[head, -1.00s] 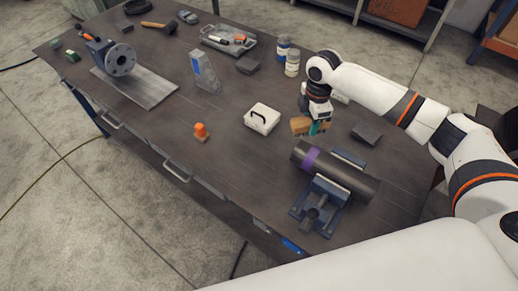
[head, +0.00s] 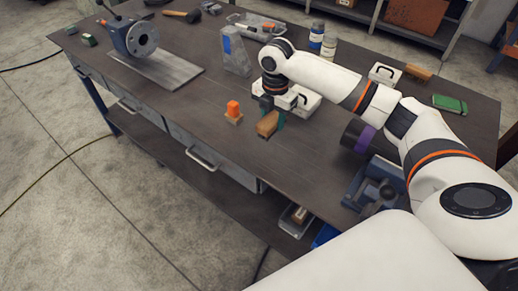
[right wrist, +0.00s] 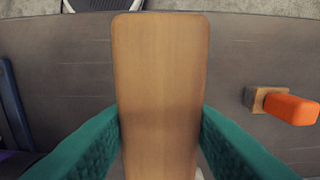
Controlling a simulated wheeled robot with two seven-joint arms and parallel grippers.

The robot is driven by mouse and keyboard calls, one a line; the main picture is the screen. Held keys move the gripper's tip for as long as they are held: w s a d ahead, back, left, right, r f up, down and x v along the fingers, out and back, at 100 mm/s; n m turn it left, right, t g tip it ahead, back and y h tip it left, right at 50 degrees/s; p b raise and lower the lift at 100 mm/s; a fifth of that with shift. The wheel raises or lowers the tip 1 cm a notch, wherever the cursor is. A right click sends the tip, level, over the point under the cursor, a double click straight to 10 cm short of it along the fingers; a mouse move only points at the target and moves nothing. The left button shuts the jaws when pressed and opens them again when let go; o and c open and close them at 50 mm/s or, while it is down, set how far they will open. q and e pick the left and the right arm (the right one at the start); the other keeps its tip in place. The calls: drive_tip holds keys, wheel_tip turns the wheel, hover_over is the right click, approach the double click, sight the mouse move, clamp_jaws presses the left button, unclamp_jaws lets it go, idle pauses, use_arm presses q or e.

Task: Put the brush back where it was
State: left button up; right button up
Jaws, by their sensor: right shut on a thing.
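The brush, a wooden block with a smooth flat back, is held in my right gripper (head: 269,119) near the table's front edge. In the head view the brush (head: 267,125) shows below the wrist; I cannot tell whether it touches the table. In the right wrist view the brush (right wrist: 161,85) fills the middle, between the two green fingers (right wrist: 161,140), which press on its sides. Its underside is hidden. My left gripper is not in view.
An orange piece on a wooden base (head: 233,108) stands close by on the left. A pipe with a purple band (head: 364,138) and a blue vise (head: 372,187) are to the right. Dark tabletop (head: 190,105) is clear further left.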

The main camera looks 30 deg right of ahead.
sight(274, 116)
drive_tip(key=f, duration=0.4)
drive_tip(key=shift+d+f+p, duration=0.15)
drive_tip(key=shift+d+p, duration=0.05)
drive_tip(key=shift+p, duration=0.15)
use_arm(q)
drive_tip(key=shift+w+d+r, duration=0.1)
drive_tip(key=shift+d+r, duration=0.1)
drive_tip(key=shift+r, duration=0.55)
use_arm(e)
drive_tip(key=shift+f, duration=2.15)
drive_tip(key=o, duration=1)
drive_tip(key=shift+f, duration=0.1)
drive_tip(key=shift+c, duration=0.2)
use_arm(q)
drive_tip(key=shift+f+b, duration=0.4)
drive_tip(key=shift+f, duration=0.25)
use_arm(e)
wheel_tip(274, 116, up, 12)
drive_tip(key=shift+r, duration=0.15)
drive_tip(key=shift+a, duration=0.1)
